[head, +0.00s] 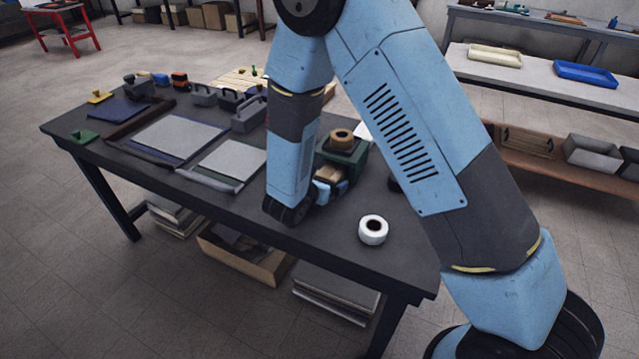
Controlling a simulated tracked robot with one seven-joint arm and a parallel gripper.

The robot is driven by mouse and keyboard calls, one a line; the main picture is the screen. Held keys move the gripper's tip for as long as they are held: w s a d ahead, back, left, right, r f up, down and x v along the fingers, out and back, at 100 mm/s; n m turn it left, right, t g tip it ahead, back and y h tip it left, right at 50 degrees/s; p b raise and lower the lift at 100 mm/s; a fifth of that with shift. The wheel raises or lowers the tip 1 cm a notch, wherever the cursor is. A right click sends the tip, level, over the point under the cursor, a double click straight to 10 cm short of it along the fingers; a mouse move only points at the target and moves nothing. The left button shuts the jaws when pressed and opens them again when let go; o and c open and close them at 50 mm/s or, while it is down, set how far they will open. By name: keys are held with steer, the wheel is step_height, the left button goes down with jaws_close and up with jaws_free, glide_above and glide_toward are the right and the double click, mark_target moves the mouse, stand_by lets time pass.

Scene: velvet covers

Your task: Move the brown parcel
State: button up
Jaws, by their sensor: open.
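A small brown block (328,173), which looks like the brown parcel, shows just right of my forearm, in front of a dark green box (350,160) on the dark table. My arm's links cover part of this area. My gripper (333,188) is at the end of the wrist, low over the table and close to the brown block. It is open, but its fingers are small and partly hidden. I cannot tell whether it touches the block.
A brown tape roll (341,138) sits on the green box. A white roll (373,230) stands near the table's front right. Grey framed sheets (180,138), grey-handled tools (249,115) and a blue cloth (117,110) lie left. The front table edge is clear.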

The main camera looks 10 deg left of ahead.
steer(key=shift+w, duration=0.1)
steer(key=c, duration=1.2)
